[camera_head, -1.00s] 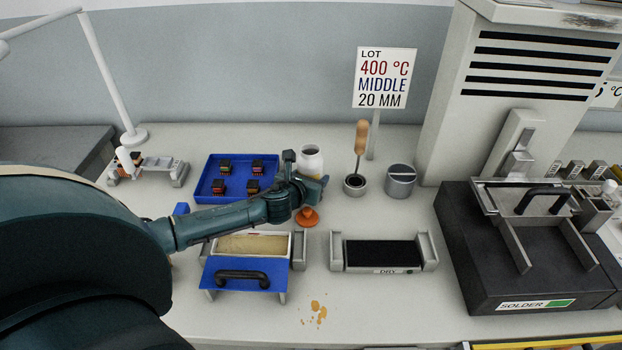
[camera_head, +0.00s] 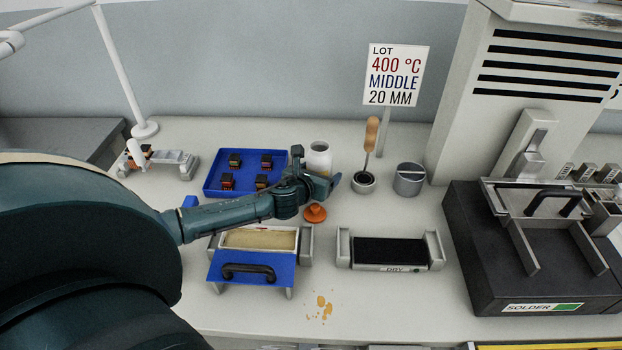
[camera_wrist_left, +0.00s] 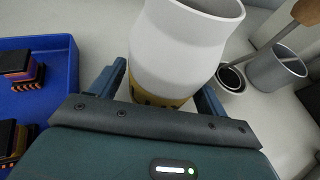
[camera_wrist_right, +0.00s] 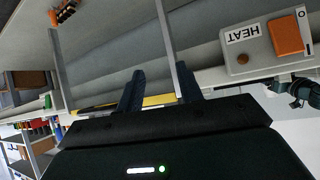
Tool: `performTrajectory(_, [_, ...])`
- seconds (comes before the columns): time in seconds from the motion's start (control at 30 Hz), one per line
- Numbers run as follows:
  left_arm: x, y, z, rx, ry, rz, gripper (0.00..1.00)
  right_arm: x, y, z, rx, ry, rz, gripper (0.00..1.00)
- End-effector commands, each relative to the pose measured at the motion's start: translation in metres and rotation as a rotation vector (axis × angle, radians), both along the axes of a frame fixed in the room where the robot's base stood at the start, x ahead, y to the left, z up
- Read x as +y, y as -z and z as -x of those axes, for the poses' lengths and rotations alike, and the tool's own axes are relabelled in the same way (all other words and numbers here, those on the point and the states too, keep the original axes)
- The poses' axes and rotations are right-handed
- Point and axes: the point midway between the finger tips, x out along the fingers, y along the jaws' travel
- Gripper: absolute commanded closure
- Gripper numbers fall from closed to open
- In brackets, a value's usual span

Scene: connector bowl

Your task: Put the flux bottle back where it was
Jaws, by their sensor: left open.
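The flux bottle (camera_head: 319,158) is a white open-mouthed bottle with a yellow band low on its side. It stands on the bench just right of the blue tray. My left gripper (camera_head: 318,178) is low at the bottle's near side. In the left wrist view the bottle (camera_wrist_left: 182,50) rises between the spread fingers of the left gripper (camera_wrist_left: 158,92), which is open; its base is hidden. An orange cap-like piece (camera_head: 315,213) lies on the bench in front. My right gripper (camera_wrist_right: 158,92) shows only in its wrist view, fingers apart and nothing between them.
The blue tray (camera_head: 212,190) holds several small dark parts. A wooden-handled tool stands in a small holder (camera_head: 363,183) beside a grey metal cup (camera_head: 408,180). Yellowish spots mark the bench.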

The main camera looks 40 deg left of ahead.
Motion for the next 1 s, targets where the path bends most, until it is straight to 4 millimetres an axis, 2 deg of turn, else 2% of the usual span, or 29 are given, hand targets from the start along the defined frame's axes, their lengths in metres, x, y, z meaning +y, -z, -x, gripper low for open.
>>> performTrajectory(0.5, [-0.014,-0.035,0.088,0.003,0.003,-0.001,0.25,-0.002,0.0,0.002,0.015,0.011,0.003,0.64])
performTrajectory(0.7, [-0.017,-0.043,0.104,0.002,0.001,0.0,0.25,-0.002,0.001,0.002,0.02,0.012,0.002,0.64])
performTrajectory(1.0, [-0.017,-0.044,0.106,0.001,0.001,0.001,0.25,-0.002,0.002,0.002,0.02,0.012,0.003,0.64])
